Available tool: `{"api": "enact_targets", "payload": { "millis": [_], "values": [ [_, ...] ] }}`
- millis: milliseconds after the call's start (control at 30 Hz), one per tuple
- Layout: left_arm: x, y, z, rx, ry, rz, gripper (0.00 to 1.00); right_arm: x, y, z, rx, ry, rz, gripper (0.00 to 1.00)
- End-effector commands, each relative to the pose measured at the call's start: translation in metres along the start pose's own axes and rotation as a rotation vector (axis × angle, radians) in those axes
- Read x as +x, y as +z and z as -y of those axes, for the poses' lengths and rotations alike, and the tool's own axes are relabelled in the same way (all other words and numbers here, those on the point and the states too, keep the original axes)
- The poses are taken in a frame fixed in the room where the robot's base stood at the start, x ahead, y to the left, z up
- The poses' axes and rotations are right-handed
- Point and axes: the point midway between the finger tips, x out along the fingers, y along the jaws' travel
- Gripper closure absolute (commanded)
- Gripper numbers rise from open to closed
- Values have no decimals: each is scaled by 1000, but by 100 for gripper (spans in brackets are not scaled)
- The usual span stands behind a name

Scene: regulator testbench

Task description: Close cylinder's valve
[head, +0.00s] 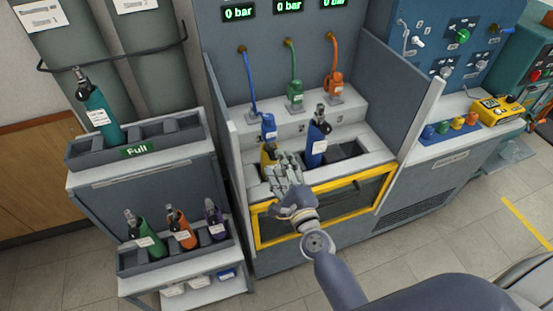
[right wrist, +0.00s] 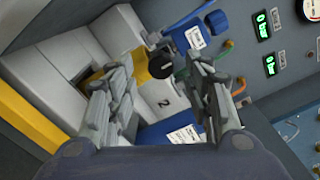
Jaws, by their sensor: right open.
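A yellow cylinder (head: 267,158) sits in the left slot of the bench, with a blue regulator (head: 268,128) at its top. In the right wrist view the yellow cylinder (right wrist: 128,68) shows with its black valve knob (right wrist: 160,66) between my fingertips, and the blue regulator (right wrist: 204,36) is just beyond. My right gripper (head: 284,167) is open at the yellow cylinder and partly hides it in the head view. In the right wrist view my right gripper (right wrist: 158,78) has its fingers apart, one each side of the knob; contact cannot be told. My left gripper is not in view.
A blue cylinder (head: 316,148) stands in the slot to the right and is close to my fingers. A yellow-framed guard (head: 330,232) crosses the bench front. Side panels (head: 412,110) bound the bay. A cylinder rack (head: 150,165) stands left. Displays (head: 288,7) read 0 bar.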

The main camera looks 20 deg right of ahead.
Motion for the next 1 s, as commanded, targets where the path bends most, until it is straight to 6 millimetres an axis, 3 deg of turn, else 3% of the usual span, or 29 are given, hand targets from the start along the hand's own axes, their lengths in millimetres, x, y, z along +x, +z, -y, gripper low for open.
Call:
{"api": "enact_targets", "payload": {
  "millis": [200, 400, 600, 1000],
  "values": [
    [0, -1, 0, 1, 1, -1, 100, -46, -1, -1, -4, 4, 0, 53],
    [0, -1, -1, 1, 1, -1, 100, -73, -1, -1, -4, 2, 0, 53],
    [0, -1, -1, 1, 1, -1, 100, -83, 0, 0, 0, 0, 1, 53],
    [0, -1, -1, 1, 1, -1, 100, -83, 0, 0, 0, 0, 0, 53]
  ]
}}
